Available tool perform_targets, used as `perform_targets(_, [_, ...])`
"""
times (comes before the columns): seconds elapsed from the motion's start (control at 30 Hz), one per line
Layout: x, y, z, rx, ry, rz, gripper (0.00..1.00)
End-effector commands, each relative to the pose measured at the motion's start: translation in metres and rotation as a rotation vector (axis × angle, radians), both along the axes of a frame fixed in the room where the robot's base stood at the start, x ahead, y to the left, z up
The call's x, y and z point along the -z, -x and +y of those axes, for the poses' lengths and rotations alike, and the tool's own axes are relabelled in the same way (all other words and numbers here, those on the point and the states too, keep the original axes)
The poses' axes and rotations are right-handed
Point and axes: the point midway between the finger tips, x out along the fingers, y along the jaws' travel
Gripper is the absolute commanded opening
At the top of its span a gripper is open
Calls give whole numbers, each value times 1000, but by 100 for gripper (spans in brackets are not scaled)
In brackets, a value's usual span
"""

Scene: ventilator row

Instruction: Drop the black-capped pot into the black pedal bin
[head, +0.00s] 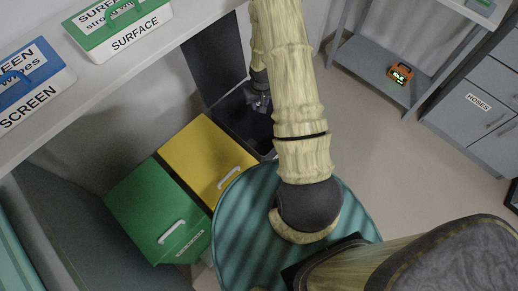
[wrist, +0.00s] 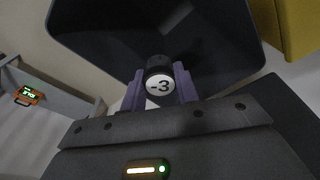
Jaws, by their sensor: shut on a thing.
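The pot (wrist: 158,85) has a black cap and a white label reading "-3". My gripper (wrist: 159,92) is shut on it, with a purple finger on each side in the wrist view. The black pedal bin (head: 232,112) has its lid (head: 213,72) raised in the head view. My gripper (head: 260,101) is over the bin's opening there, partly hidden by my arm. The dark bin (wrist: 100,32) also fills the upper part of the wrist view behind the pot. The pot is too small and dark to make out in the head view.
A yellow bin (head: 205,152) and a green bin (head: 152,207) stand beside the black one. A shelf above holds SURFACE (head: 120,30) and SCREEN (head: 30,88) wipes boxes. An orange device (head: 400,74) sits on a grey trolley at the right. Open floor lies between.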

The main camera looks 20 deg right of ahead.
Motion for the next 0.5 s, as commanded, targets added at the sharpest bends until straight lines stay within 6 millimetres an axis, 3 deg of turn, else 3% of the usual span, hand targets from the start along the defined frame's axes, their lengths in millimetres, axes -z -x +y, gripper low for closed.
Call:
perform_targets(0.3, [41,0,1,-3,0,0,4])
perform_targets(0.5, [51,0,1,-4,0,0,4])
